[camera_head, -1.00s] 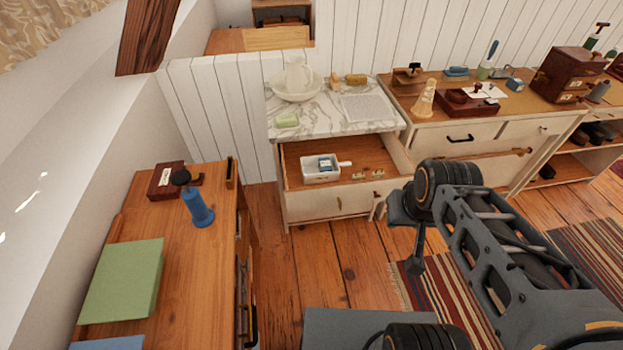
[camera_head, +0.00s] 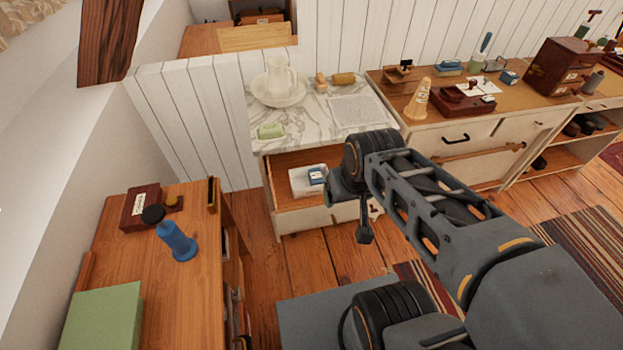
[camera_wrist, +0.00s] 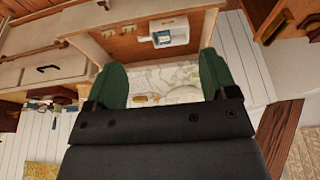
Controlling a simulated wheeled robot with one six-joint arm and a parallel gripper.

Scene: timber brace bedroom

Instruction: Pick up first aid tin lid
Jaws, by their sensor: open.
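A white, shallow open container (camera_head: 300,187) sits in the open drawer (camera_head: 290,224) of the marble-topped washstand, with a small blue-and-white item (camera_head: 316,175) in it. In the wrist view the container (camera_wrist: 153,38) and the blue item (camera_wrist: 164,38) show upside down near the top. I cannot tell which piece is the first aid tin lid. My gripper (camera_wrist: 163,80) is open and empty, its green fingers spread apart. It appears above the washstand, apart from the container. My arm hides the drawer's right part in the head view.
A wooden desk (camera_head: 205,275) with a blue stamp-like object (camera_head: 177,242) stands at left. A dresser (camera_head: 465,135) stands at right. Wooden floor lies between desk and washstand.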

